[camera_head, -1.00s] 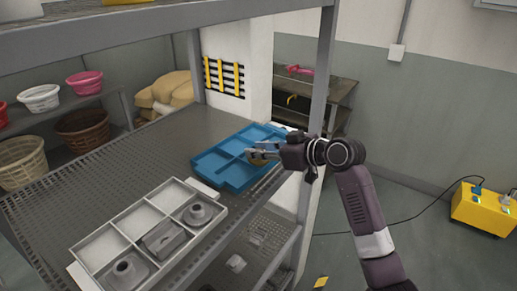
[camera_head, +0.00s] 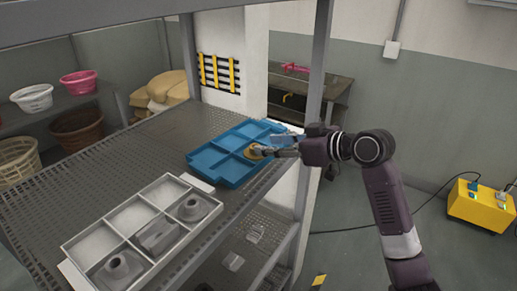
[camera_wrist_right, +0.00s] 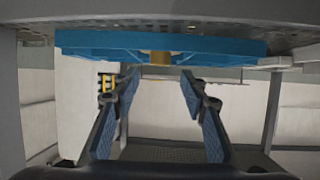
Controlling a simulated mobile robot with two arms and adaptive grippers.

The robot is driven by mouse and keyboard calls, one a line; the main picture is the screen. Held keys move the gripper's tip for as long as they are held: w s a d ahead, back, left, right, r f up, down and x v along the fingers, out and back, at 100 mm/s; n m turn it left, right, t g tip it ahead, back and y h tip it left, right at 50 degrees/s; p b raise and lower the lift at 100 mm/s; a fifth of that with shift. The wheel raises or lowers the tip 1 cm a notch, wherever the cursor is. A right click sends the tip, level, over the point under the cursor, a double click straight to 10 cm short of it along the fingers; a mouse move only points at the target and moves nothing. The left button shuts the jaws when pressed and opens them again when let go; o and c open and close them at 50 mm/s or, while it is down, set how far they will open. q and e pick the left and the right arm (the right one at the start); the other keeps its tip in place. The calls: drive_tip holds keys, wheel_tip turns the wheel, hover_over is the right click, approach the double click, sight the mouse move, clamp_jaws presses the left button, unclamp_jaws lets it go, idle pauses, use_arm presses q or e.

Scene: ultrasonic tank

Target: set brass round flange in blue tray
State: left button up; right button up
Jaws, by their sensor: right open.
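The brass round flange (camera_head: 253,152) is at the blue tray (camera_head: 213,171), in a compartment at the tray's right side. In the right wrist view the flange (camera_wrist_right: 160,57) shows small in front of the tray (camera_wrist_right: 215,45). My right gripper (camera_head: 269,146) comes in from the right at the tray's right edge. Its fingers are spread apart with nothing between them in the wrist view (camera_wrist_right: 160,76). The fingers partly hide the flange in the head view, so its exact seating is hard to tell. My left gripper is not in view.
A light grey compartment tray (camera_head: 127,226) with several grey metal parts stands nearer on the same perforated shelf (camera_head: 110,170). A shelf post (camera_head: 316,75) rises close behind my right gripper. The shelf's left part is clear.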

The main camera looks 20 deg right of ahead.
drive_tip(key=shift+b+v, duration=0.55)
drive_tip(key=shift+v, duration=2.2)
